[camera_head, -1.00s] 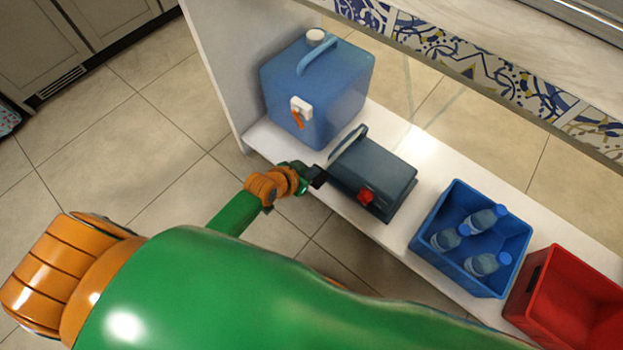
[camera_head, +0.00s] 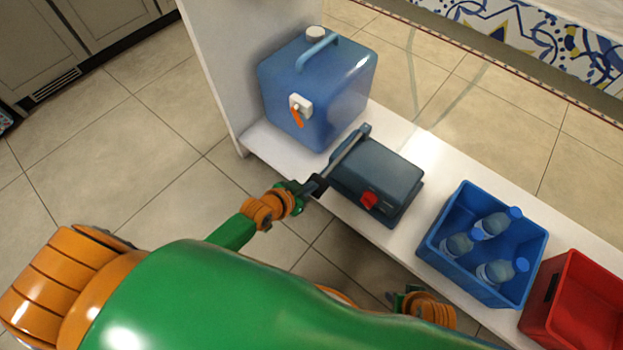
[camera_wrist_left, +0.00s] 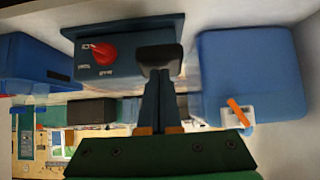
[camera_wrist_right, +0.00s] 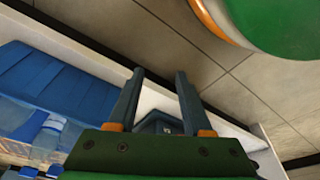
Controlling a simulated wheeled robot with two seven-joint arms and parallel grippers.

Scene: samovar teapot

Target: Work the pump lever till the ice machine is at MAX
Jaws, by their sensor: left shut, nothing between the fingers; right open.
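The ice machine (camera_head: 378,172) is a low blue-grey box with a red knob (camera_head: 369,200); it stands on the white shelf. In the left wrist view, small labels beside the red knob (camera_wrist_left: 103,53) are unreadable. The pump lever (camera_head: 346,153) runs along the machine's left side to a black grip (camera_wrist_left: 160,57). My left gripper (camera_head: 308,188) is shut and empty, its fingertips right at this grip; contact is hard to tell. My right gripper (camera_wrist_right: 158,75) is open and empty, low near the shelf's front; its fingers are mostly hidden in the head view.
A blue water container (camera_head: 330,100) with an orange tap stands left of the machine. A blue crate (camera_head: 432,240) with bottles and a red crate (camera_head: 560,310) stand to the right. A white side panel (camera_head: 215,60) bounds the shelf's left end. Tiled floor lies in front.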

